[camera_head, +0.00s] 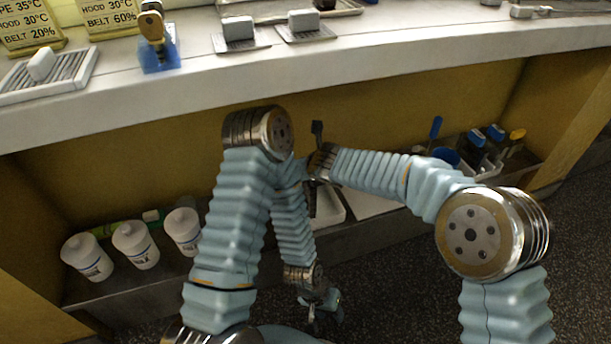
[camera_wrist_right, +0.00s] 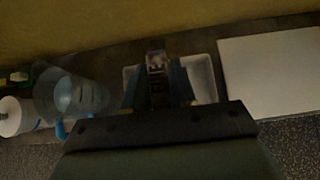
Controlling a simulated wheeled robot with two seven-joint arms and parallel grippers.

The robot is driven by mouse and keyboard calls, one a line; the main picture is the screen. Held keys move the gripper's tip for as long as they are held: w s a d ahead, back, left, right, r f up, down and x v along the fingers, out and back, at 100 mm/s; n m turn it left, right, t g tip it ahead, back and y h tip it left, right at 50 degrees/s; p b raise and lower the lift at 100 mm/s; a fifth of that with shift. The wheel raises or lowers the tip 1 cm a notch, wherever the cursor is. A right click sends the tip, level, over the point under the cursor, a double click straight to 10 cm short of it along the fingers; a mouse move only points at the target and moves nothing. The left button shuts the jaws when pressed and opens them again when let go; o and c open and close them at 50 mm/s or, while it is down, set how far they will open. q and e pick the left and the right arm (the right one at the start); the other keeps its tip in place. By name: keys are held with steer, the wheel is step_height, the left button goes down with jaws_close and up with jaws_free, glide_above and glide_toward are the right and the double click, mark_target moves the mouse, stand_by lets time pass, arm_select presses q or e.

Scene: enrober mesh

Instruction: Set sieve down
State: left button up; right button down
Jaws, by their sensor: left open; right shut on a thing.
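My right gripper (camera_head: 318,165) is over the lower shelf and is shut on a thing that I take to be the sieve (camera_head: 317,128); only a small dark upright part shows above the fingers. In the right wrist view the gripper (camera_wrist_right: 157,92) holds it above a white tray (camera_wrist_right: 205,78), which also shows partly in the head view (camera_head: 330,208). The sieve's bowl or mesh cannot be made out, and I cannot tell whether it touches the tray. My left gripper (camera_head: 325,307) hangs open and empty in front of the shelf, low over the floor.
White tubs (camera_head: 135,245) stand on the shelf (camera_head: 75,290) at the left. A pale flat board (camera_wrist_right: 270,75) lies right of the tray. A blue-handled tool (camera_head: 435,128) and blue and yellow-topped items (camera_head: 495,134) are further right. The counter (camera_head: 400,52) overhangs the shelf.

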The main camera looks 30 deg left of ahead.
steer(key=shift+w+a+f, duration=0.15)
steer(key=shift+a+f, duration=0.1)
steer(key=shift+f, duration=0.15)
steer(key=shift+f+b, duration=0.7)
steer(key=shift+f, duration=0.8)
steer(key=c, duration=0.9)
jaws_free()
steer(key=shift+r, duration=0.25)
steer(key=v, duration=1.2)
steer(key=shift+f, duration=0.15)
